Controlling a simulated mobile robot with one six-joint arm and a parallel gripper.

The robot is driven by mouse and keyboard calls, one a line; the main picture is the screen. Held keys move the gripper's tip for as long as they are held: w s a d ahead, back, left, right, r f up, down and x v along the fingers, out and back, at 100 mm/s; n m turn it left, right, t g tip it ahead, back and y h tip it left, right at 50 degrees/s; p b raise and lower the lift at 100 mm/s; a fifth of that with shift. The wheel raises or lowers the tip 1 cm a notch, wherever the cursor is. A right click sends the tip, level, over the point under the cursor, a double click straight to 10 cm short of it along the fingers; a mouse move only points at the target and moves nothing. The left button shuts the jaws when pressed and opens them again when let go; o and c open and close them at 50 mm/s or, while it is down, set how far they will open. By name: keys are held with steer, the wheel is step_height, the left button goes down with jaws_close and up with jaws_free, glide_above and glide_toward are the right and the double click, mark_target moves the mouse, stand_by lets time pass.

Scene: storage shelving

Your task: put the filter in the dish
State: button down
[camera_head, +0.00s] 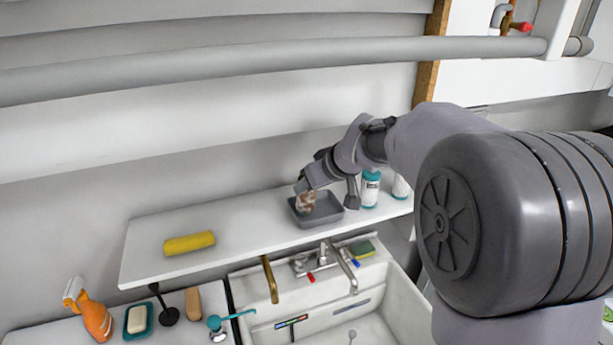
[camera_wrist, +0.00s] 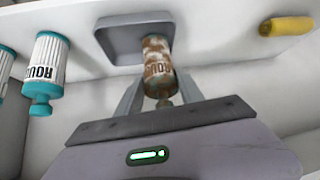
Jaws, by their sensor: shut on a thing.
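The filter is a brown, rusty-looking cylinder with white patches and lettering (camera_head: 306,203); it also shows in the wrist view (camera_wrist: 157,62). My gripper (camera_head: 304,188) is shut on it, with one finger on each side in the wrist view (camera_wrist: 159,93). The dish is a shallow grey square tray (camera_head: 328,218) on the white shelf; it also shows in the wrist view (camera_wrist: 116,47). The filter overlaps the dish in both views, over its left part in the head view. I cannot tell whether it touches the dish floor.
Teal-and-white filters (camera_head: 370,188) (camera_wrist: 46,65) stand right of the dish in the head view. A yellow roll (camera_head: 189,243) lies on the shelf's left part. Below are a sink (camera_head: 390,310), taps, an orange spray bottle (camera_head: 95,318) and a soap dish. The shelf between roll and dish is clear.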

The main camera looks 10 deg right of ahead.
steer(key=shift+w+a+r+g+h+p, duration=0.3)
steer(key=shift+w+r+g+p, duration=0.1)
steer(key=shift+w+g+p, duration=0.4)
steer(key=shift+f, duration=0.2)
steer(key=shift+f+b, duration=0.35)
steer(key=shift+f, duration=0.5)
steer(key=shift+f, duration=0.2)
steer(key=c, duration=0.7)
jaws_free()
steer(key=shift+c, duration=0.2)
steer(key=shift+r, duration=0.1)
